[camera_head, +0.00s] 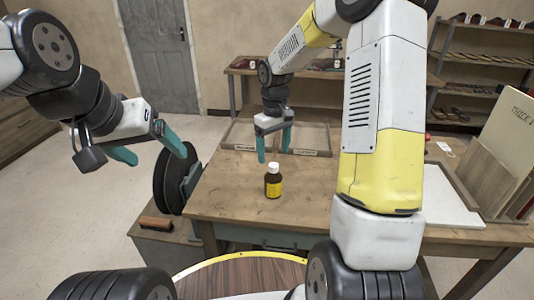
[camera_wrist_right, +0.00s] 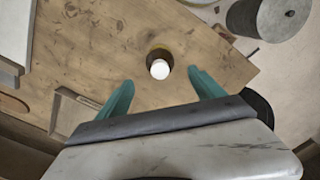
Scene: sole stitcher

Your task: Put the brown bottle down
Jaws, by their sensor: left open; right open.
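My right gripper (camera_head: 274,150) is open above the table, behind the bottle in the head view. In the right wrist view the bottle (camera_wrist_right: 159,63) shows from above, with a pale round top, ahead of and between the open teal fingers (camera_wrist_right: 160,92); they do not appear to touch it. My left gripper (camera_head: 155,150) is open and empty at the left, off the table's edge.
Shallow wooden trays with labels (camera_head: 304,152) lie at the table's back. A white board (camera_head: 440,195) and upright panels (camera_head: 505,140) are at the right. A black wheel (camera_head: 172,180) stands by the left edge. The tabletop around the bottle is clear.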

